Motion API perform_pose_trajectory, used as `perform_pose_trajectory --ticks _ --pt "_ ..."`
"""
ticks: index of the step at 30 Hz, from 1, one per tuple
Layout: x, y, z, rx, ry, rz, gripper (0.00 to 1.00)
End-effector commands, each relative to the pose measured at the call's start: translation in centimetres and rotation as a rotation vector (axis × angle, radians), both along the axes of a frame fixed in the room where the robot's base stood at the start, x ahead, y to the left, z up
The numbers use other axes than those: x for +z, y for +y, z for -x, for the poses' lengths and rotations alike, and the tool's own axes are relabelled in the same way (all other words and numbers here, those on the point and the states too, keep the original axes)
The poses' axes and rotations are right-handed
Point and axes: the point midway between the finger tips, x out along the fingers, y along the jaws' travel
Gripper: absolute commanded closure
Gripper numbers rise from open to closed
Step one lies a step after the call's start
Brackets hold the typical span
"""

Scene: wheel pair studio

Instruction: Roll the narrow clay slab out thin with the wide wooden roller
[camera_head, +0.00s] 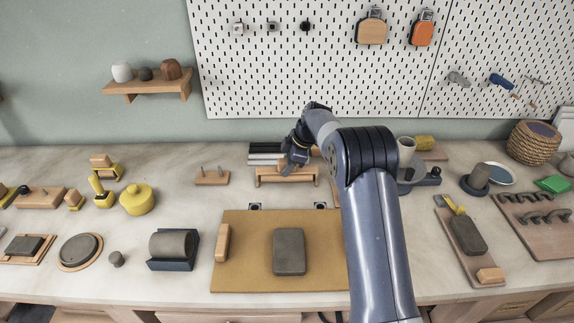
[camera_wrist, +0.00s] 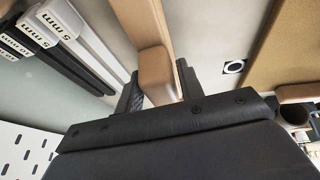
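A grey clay slab (camera_head: 289,251) lies flat on the tan work board (camera_head: 255,283), its long side toward the back. My gripper (camera_head: 294,160) is at the back of the bench, over a wooden bar on legs (camera_head: 270,180). In the wrist view the fingers of my gripper (camera_wrist: 160,88) stand on both sides of a light wooden piece (camera_wrist: 154,62). Whether they press on it cannot be told. I cannot clearly make out a wide roller; my gripper and arm hide part of the bar. A short wooden piece (camera_head: 222,243) lies at the board's left edge.
Black and white strips marked in mm (camera_wrist: 62,38) lie beside the bar. A grey cylinder in a blue cradle (camera_head: 172,246) stands left of the board. Another slab (camera_head: 467,235) lies on a plank at right.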

Motion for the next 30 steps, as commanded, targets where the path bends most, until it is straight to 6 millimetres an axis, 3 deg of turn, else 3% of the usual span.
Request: perform_pose_trajectory --ticks 15,23,30 --pt "2.2 0.0 0.0 0.000 0.000 0.000 0.64" --pt "2.3 0.0 0.0 0.000 0.000 0.000 0.64" --pt "2.3 0.0 0.0 0.000 0.000 0.000 0.81"
